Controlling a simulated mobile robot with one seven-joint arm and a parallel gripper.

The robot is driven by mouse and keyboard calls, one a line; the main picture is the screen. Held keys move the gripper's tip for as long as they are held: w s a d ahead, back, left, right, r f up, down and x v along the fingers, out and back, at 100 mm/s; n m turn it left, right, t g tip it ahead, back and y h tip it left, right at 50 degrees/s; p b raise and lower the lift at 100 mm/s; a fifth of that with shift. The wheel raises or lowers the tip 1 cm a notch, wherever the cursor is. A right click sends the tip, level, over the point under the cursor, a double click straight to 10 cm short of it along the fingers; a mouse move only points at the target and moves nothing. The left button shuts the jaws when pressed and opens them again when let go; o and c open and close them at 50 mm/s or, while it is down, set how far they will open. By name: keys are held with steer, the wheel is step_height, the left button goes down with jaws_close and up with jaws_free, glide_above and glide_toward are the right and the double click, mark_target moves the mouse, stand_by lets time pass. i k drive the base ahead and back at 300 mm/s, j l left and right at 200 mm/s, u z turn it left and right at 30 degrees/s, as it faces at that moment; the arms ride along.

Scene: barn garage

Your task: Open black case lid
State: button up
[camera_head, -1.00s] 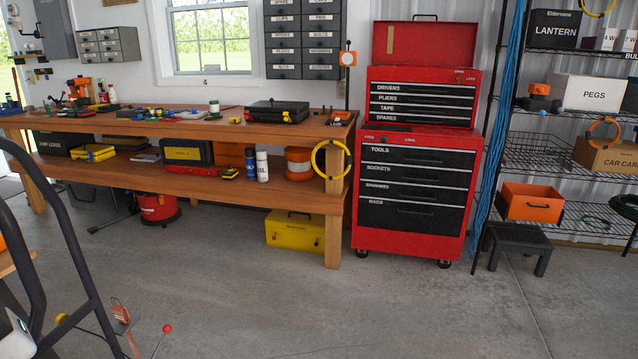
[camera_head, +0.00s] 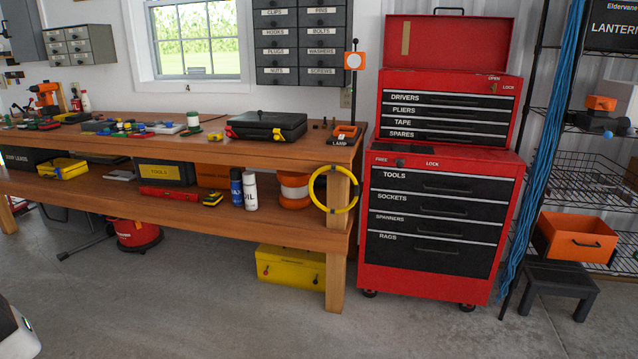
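A black case (camera_head: 267,125) with a flat lid lies on top of the wooden workbench, toward its right end. Its lid looks shut, and yellow latches show on its front side. My gripper is not in view. A white rounded piece shows at the lower left edge; I cannot tell what it is.
The workbench (camera_head: 190,147) has a lower shelf holding a yellow-labelled box, bottles and an orange-and-white spool. An orange lamp base (camera_head: 345,135) stands right of the case. A red tool chest (camera_head: 440,284) stands right of the bench. The concrete floor (camera_head: 200,310) in front is clear.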

mark_target(268, 115)
steer(key=i, duration=2.5)
steer(key=i+j+z, duration=0.1)
steer(key=i+z, duration=0.15)
steer(key=i, duration=0.3)
